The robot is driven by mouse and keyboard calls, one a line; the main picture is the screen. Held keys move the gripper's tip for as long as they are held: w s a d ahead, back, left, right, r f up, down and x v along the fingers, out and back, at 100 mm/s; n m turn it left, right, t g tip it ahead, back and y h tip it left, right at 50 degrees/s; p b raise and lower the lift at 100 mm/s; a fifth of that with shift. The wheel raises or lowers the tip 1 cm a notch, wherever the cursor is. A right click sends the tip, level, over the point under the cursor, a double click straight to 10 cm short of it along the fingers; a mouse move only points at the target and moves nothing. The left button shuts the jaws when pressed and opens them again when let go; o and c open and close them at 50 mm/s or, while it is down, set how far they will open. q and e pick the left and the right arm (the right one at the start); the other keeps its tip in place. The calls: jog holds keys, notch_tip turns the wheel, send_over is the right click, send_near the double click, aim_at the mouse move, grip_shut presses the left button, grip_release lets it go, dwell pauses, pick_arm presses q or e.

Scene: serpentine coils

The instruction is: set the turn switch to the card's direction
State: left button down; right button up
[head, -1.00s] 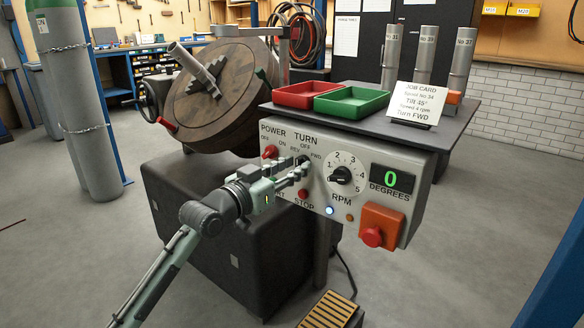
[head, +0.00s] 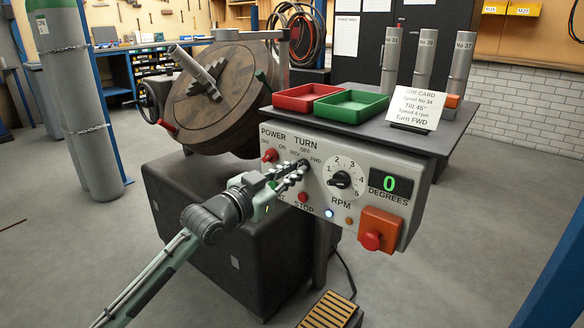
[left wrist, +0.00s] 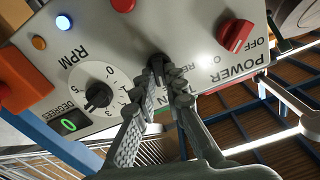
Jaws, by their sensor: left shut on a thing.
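The turn switch (head: 304,163) is a small dark knob under the TURN label on the grey control panel (head: 345,215), with REV, OFF and FWD around it. My left gripper (head: 297,173) is at this switch, its fingers closed on the knob. In the left wrist view the fingertips (left wrist: 166,78) sit on both sides of the black turn switch (left wrist: 156,60) and hide much of it. I cannot tell which mark its pointer faces. The job card (head: 414,100) stands on the dark shelf above the panel and reads Turn FWD. My right gripper is not in view.
The red power switch (head: 269,155) is left of the turn switch. The red stop button (head: 303,197) is below it, and the RPM dial (head: 341,180) is to the right. An orange-housed red button (head: 372,240) sits lower right. The degrees display (head: 389,185) reads 0.

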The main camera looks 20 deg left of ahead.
pick_arm(q)
jog(key=shift+d+m+p, duration=0.1)
jog(key=shift+m+p, duration=1.35)
jog(key=shift+m, duration=1.25)
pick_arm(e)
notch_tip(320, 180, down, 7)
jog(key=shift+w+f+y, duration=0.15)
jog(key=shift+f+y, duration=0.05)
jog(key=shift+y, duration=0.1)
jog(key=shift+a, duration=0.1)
pick_arm(q)
jog(key=c, duration=1.6)
grip_release()
jog(key=shift+s, duration=0.1)
jog(key=v, duration=1.1)
jog(key=shift+s, duration=0.4)
